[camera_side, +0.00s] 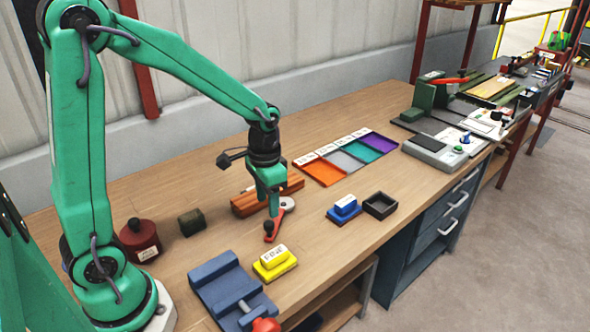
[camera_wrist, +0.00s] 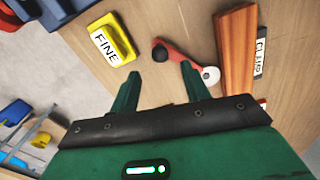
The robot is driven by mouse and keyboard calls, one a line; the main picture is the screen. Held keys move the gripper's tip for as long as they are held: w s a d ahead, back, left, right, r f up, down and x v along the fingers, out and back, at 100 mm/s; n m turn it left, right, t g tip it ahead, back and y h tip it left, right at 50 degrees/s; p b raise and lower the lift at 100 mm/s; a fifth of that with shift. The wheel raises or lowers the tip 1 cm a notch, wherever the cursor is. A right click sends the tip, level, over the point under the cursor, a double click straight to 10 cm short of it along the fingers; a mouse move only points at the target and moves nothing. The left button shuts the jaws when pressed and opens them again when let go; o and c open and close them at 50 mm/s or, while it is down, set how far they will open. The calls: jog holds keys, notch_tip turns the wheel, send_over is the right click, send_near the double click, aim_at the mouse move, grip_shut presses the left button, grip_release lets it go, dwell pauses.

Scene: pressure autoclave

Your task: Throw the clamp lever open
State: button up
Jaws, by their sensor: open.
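The clamp lever (camera_side: 275,229) is a short red bar on the bench top, with a black knob at its near end and a white round hub at its other end, beside an orange-brown block (camera_side: 244,206). In the wrist view the lever (camera_wrist: 181,56) runs from the black knob at upper left to the white hub at lower right. My gripper (camera_side: 274,210) points down over the lever and hides part of it in the side view. In the wrist view my gripper (camera_wrist: 160,80) is open, with nothing between its fingers, and the right fingertip appears close to the lever.
A yellow block marked FINE (camera_side: 275,263) stands in front of the lever. A blue vise-like fixture (camera_side: 218,278) is at front left. A blue block (camera_side: 345,207) and a black open box (camera_side: 380,205) lie to the right. Coloured trays (camera_side: 325,172) lie behind.

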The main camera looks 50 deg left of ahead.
aim_at(269, 223)
jog(key=shift+f, duration=3.2)
grip_shut()
